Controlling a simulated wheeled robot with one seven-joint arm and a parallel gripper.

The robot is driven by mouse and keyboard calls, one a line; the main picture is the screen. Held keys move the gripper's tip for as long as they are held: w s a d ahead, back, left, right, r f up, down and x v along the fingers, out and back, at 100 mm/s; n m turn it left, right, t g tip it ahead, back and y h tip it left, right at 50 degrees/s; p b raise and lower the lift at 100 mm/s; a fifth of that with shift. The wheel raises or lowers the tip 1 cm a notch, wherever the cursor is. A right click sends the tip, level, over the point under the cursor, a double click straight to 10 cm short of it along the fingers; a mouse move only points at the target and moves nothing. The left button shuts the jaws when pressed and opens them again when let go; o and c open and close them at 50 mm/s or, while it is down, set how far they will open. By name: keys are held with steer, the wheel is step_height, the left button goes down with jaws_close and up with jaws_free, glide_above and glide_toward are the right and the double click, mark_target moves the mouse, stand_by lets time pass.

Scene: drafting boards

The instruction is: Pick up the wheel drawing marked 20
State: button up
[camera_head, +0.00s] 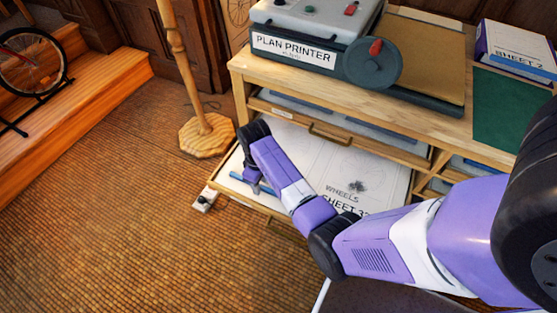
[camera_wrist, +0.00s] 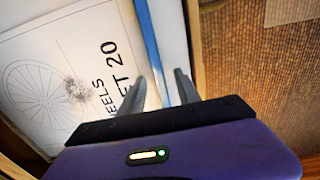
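The wheel drawing (camera_wrist: 40,75) is a white sheet with a spoked wheel, a dark smudge and lettering ending in 20 in the wrist view. In the head view a sheet marked WHEELS (camera_head: 345,165) lies in the open drawer, its number partly hidden by my arm. A blue strip (camera_wrist: 150,40) runs along the sheet's edge; it also shows in the head view (camera_head: 238,177). My gripper (camera_wrist: 160,74) is open, its fingers apart on either side of the strip's line. I cannot tell if they touch it. In the head view my gripper (camera_head: 258,188) is over the drawer's left end.
The open drawer (camera_head: 240,200) has a wooden rim under the cabinet top. A plan printer (camera_head: 310,22) stands above. A wooden stand (camera_head: 205,135) is at left, and a small white box (camera_head: 204,200) is by the drawer.

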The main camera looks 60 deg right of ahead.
steer(key=shift+f, duration=0.2)
jaws_close()
steer(key=shift+r, duration=0.1)
